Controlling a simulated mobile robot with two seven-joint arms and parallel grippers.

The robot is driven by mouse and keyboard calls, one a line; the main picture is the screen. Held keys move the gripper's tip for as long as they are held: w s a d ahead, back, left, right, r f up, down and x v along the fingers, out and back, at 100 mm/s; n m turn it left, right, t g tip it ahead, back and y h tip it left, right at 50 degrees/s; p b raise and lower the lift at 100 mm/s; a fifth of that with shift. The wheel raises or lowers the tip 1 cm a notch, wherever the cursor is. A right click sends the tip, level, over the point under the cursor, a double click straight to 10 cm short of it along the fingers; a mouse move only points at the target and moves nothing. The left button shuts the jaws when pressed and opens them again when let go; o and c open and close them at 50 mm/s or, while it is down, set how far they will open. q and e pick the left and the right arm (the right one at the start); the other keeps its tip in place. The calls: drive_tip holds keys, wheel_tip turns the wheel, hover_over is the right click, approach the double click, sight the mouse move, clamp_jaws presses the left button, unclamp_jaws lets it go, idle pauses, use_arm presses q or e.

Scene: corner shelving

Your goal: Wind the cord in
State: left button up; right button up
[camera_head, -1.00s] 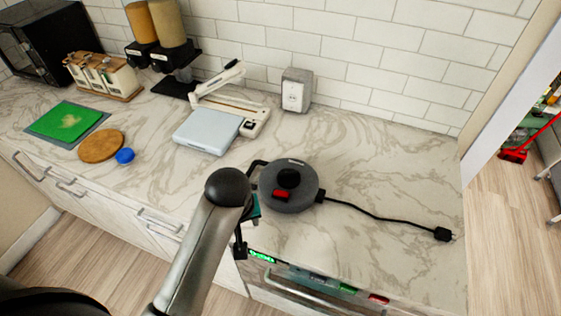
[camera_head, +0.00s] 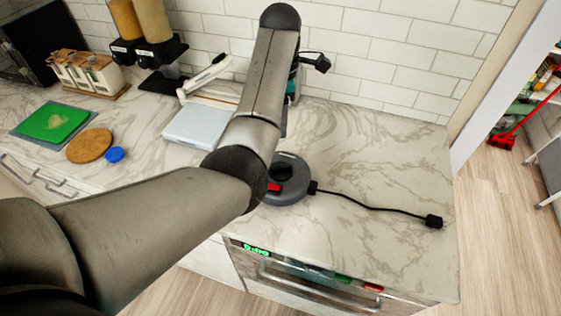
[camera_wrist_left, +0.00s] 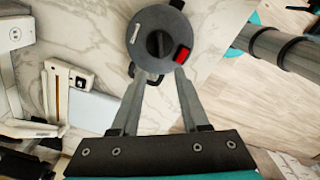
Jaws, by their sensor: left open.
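A round dark grey cord reel (camera_head: 298,188) lies on the marble counter, partly hidden by my left arm in the head view. It has a black knob (camera_wrist_left: 157,43) and a red button (camera_wrist_left: 183,54). Its black cord (camera_head: 372,208) stretches right across the counter to a plug (camera_head: 433,221). My left gripper (camera_wrist_left: 162,76) is open and empty in the left wrist view, its fingers pointing toward the reel's handle side. Whether the fingers touch the reel, I cannot tell. In the head view my arm hides the fingers. My right gripper is not in view.
A pale blue-grey flat device (camera_head: 200,125) stands left of the arm. A green board (camera_head: 50,121), a round wooden board (camera_head: 89,146) and a blue lid (camera_head: 115,155) lie further left. The counter right of the reel is clear except for the cord. The tiled wall bounds the back.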

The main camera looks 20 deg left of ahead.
sight(281, 166)
use_arm(q)
wheel_tip(281, 166, down, 15)
drive_tip(key=shift+f+b, duration=0.1)
drive_tip(key=shift+b, duration=0.9)
drive_tip(key=shift+c, duration=0.2)
clamp_jaws()
